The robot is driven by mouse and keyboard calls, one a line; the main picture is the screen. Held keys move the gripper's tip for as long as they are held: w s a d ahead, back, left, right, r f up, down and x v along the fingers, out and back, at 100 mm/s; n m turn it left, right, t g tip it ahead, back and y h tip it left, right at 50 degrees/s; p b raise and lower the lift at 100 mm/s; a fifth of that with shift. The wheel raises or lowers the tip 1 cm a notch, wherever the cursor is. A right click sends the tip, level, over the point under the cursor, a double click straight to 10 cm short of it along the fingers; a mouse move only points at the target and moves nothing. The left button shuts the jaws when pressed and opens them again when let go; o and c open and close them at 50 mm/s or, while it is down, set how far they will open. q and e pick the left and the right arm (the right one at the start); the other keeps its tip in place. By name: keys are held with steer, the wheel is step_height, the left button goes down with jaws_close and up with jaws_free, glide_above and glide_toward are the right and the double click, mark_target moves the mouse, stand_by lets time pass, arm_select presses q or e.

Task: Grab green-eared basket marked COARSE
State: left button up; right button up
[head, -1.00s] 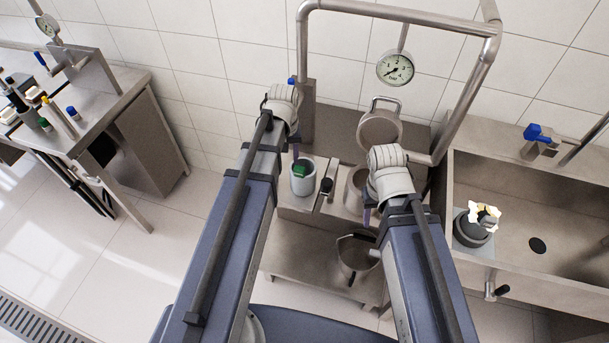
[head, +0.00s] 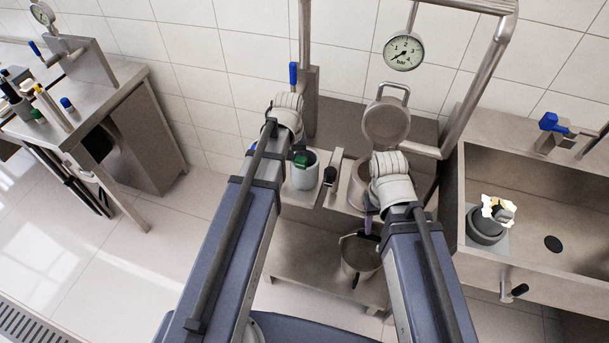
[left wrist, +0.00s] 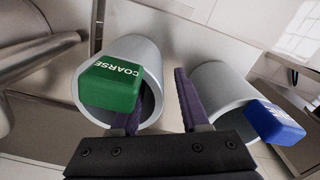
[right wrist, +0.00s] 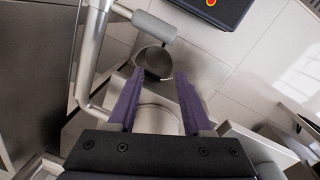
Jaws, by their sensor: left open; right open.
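The green-eared basket is a grey cylinder (head: 304,178) with a green ear (head: 300,160), standing on the steel bench. In the left wrist view its wall (left wrist: 138,52) and the ear (left wrist: 112,85), lettered COARSE, show close up. My left gripper (left wrist: 158,92) is open. One finger is partly hidden behind the green ear, over the basket's mouth; the other is to the right of the basket. I cannot tell whether either touches it. A similar grey basket (left wrist: 222,75) with a blue ear (left wrist: 275,122) is at the right. My right gripper (right wrist: 160,73) is open and empty.
A lidded steel pot has its lid (head: 386,122) raised. A steel vessel (head: 360,258) is below my right gripper. A pipe frame (head: 490,60) with a gauge (head: 404,50) rises behind the bench. A sink (head: 540,215) is at the right.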

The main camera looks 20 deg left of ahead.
arm_select(q)
steer(key=shift+f, duration=0.5)
steer(key=shift+r, duration=0.1)
jaws_close()
stand_by(1.0)
